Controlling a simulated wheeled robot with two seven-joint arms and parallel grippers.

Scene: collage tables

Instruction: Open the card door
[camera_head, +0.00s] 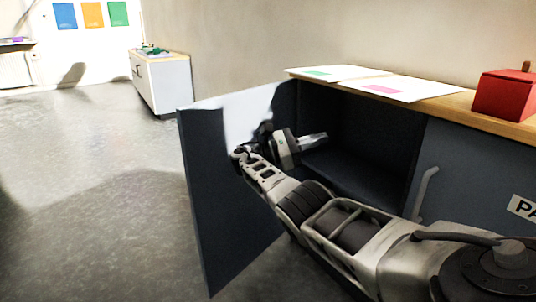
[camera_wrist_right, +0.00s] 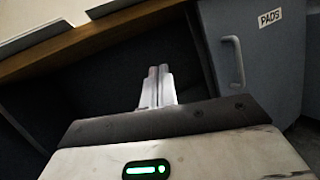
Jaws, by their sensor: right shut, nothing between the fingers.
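The card door (camera_head: 225,210) is a dark blue-grey cabinet door. In the head view it stands swung well open at the left of the cabinet, showing the dark interior (camera_head: 360,135). My right gripper (camera_head: 318,139) is shut and empty, in front of the opening on the inner side of the door. My right forearm crosses in front of the cabinet, close to the door's inner face; I cannot tell whether they touch. In the right wrist view the closed fingers (camera_wrist_right: 157,87) point toward the dark opening. The door's handle is hidden. My left gripper is not in view.
A closed door (camera_head: 475,170) with a handle and a "PADS" label (camera_wrist_right: 269,18) is right of the opening. The wooden top (camera_head: 455,103) holds white sheets and a red box (camera_head: 505,94). A white cabinet (camera_head: 163,82) stands far back. The floor at left is clear.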

